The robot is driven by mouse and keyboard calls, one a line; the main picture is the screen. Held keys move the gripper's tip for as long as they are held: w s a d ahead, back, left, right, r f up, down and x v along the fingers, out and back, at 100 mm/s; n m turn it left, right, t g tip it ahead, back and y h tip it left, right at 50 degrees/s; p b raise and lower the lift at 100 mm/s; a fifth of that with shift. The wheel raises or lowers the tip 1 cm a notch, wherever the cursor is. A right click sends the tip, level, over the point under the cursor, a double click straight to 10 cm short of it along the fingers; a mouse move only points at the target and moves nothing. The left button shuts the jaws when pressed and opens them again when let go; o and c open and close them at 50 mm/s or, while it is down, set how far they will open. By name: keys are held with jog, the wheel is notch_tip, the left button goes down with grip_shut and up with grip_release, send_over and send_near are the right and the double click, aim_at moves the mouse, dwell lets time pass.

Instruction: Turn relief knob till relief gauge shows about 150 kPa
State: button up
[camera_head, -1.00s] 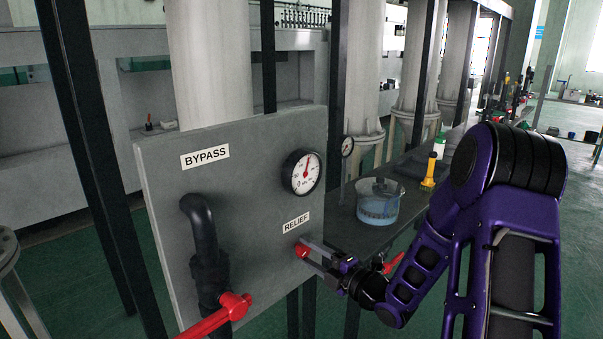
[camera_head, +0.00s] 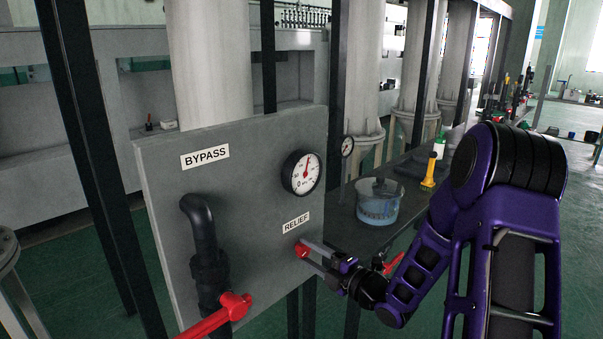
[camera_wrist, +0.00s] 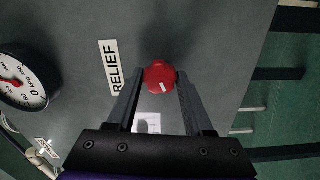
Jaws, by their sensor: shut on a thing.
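The red relief knob (camera_head: 302,250) sits on the grey panel just below the RELIEF label (camera_head: 296,223). My gripper (camera_head: 308,254) is shut on the knob, with one finger on each side. In the wrist view the red knob (camera_wrist: 160,76), with a small white mark, lies between the fingertips (camera_wrist: 158,82). The round relief gauge (camera_head: 301,173) is above the label. Its red needle points nearly straight up, slightly right; the scale numbers are too small to read surely. In the wrist view the gauge (camera_wrist: 24,80) is partly cut off at the left.
A BYPASS label (camera_head: 205,156), a black pipe (camera_head: 205,240) and a red lever (camera_head: 215,318) are on the panel's left. A bench to the right bears a clear tub of bluish liquid (camera_head: 378,203) and a yellow bottle (camera_head: 430,170). A smaller gauge (camera_head: 347,146) stands behind the panel.

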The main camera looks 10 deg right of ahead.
jog(key=shift+n, duration=1.8)
jog(key=shift+f, duration=0.1)
jog(key=shift+n, duration=0.6)
jog(key=o, duration=0.9)
